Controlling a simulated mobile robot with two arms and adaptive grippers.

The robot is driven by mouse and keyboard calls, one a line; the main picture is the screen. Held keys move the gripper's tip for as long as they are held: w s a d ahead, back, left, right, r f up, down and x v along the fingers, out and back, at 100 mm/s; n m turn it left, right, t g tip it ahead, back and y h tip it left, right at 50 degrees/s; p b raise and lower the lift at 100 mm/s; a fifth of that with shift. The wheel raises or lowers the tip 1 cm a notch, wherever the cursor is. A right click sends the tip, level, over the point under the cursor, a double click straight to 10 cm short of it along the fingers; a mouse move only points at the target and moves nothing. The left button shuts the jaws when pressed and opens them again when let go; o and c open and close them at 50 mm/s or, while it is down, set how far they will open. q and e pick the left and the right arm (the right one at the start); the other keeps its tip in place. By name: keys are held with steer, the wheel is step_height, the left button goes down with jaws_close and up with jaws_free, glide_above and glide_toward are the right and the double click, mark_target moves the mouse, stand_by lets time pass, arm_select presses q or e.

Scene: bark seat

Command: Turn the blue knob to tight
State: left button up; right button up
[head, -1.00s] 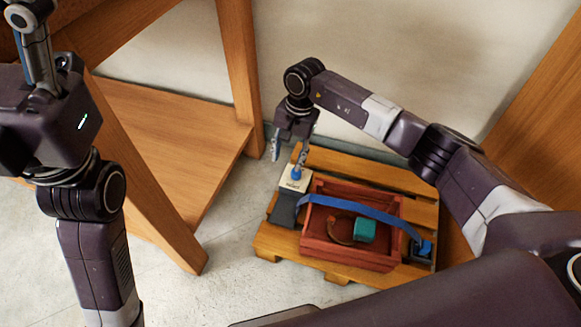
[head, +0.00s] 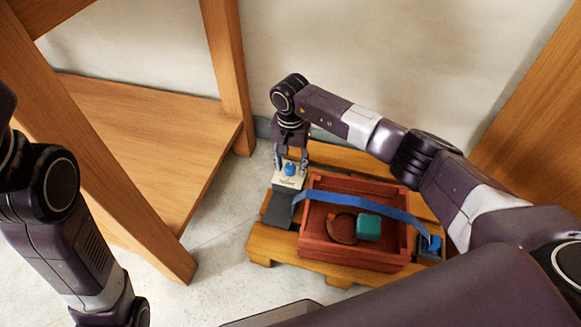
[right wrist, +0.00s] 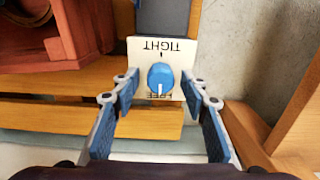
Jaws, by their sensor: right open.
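The blue knob (head: 290,169) sits on a white plate (head: 286,182) at the left end of the strap over the red crate. In the right wrist view, the knob (right wrist: 160,77) has a white mark pointing to the lower word, which reads FREE and is partly covered. The word TIGHT stands upside down on the far side of the plate (right wrist: 140,49). My right gripper (head: 290,163) is open and points down over the knob. Its fingers (right wrist: 158,92) stand on either side of the knob with gaps showing. My left gripper is out of view.
The red crate (head: 320,256) holds a teal block (head: 368,227) and a brown curved piece (head: 341,228). A blue strap (head: 345,197) crosses it. The wooden pallet (head: 264,241) lies beneath. A wooden table's leg and shelf (head: 150,120) stand close on the left; a wall is behind.

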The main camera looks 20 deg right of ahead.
jaws_close()
stand_by(0.3)
